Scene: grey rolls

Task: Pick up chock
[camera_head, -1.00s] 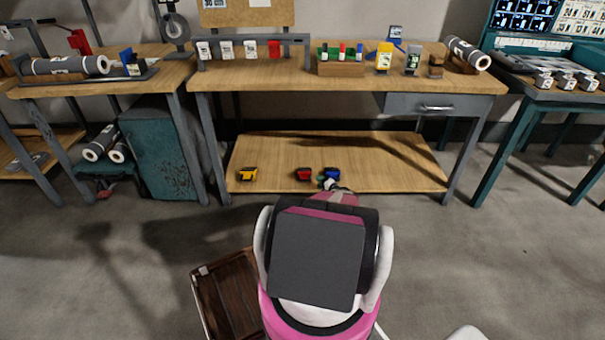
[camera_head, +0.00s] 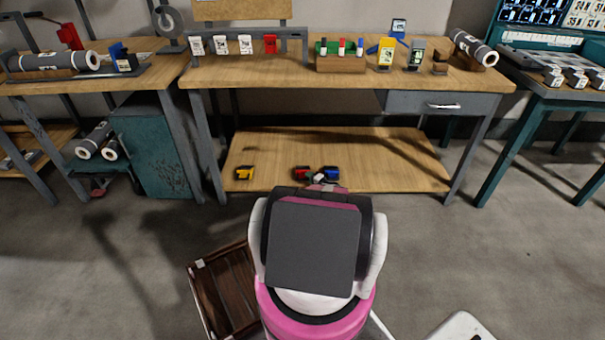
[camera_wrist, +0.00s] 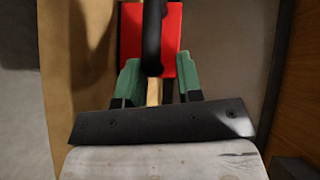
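A red chock (camera_head: 301,172) and a blue chock (camera_head: 331,172) lie close together near the front of the low wooden shelf. A yellow chock (camera_head: 244,172) lies further left on it. My gripper (camera_head: 318,177) is at the shelf's front edge, by the red and blue chocks; my arm partly hides it. In the wrist view, the red chock (camera_wrist: 171,45) is straight ahead, with a black upright part in front of its face. The green fingertips of my gripper (camera_wrist: 158,80) are spread apart on either side of that black part. I cannot tell whether they touch the chock.
The workbench top (camera_head: 250,75) overhangs the shelf (camera_head: 400,165), with legs at both sides. A brown wooden crate (camera_head: 228,290) stands on the floor left of my arm. A teal cabinet (camera_head: 155,150) is at the left. The right part of the shelf is clear.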

